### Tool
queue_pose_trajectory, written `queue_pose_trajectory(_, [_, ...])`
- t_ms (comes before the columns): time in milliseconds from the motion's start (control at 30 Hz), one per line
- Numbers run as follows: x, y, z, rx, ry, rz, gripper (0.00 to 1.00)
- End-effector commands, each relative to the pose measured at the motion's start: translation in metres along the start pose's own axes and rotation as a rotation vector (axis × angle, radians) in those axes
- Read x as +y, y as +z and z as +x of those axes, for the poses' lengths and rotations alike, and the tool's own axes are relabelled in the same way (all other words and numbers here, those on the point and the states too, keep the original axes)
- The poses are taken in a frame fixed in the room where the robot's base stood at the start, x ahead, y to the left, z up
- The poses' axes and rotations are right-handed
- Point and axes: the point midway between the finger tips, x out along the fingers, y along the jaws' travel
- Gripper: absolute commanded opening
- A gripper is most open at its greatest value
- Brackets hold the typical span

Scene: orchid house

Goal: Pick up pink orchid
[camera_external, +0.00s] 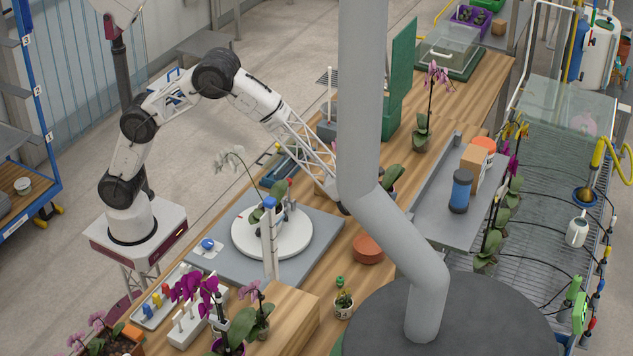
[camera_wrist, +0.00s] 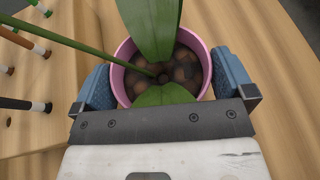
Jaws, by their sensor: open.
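In the wrist view a potted orchid stands in a pink pot (camera_wrist: 117,75) filled with brown bark, with broad green leaves (camera_wrist: 152,25) and a green stem (camera_wrist: 70,42) running to the upper left. Its flowers are out of this view. My gripper (camera_wrist: 161,66) is open, with one blue finger on the left and one on the right of the pot. I cannot tell whether they touch it. In the external view a thick grey pipe hides my gripper's end. Green leaves (camera_external: 392,177) of a plant show just right of the pipe; its flowers are hidden.
A terracotta bowl (camera_external: 368,248) and a grey tray (camera_external: 430,215) are near the pipe (camera_external: 362,110).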

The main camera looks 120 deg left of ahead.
Motion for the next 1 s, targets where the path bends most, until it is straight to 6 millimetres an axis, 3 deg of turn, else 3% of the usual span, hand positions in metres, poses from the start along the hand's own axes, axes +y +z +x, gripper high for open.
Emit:
queue_pose_trajectory(567, [0.0001, -0.0002, 0.0024, 0.001, 0.0, 0.0, 1.0])
queue_pose_trajectory(667, [0.0001, -0.0002, 0.0024, 0.0, 0.0, 0.0, 0.89])
queue_pose_trajectory(867, [0.0001, -0.0002, 0.0024, 0.001, 0.0, 0.0, 0.59])
queue_pose_trajectory(1000, [-0.0001, 0.0004, 0.0023, 0.0, 0.0, -0.001, 0.56])
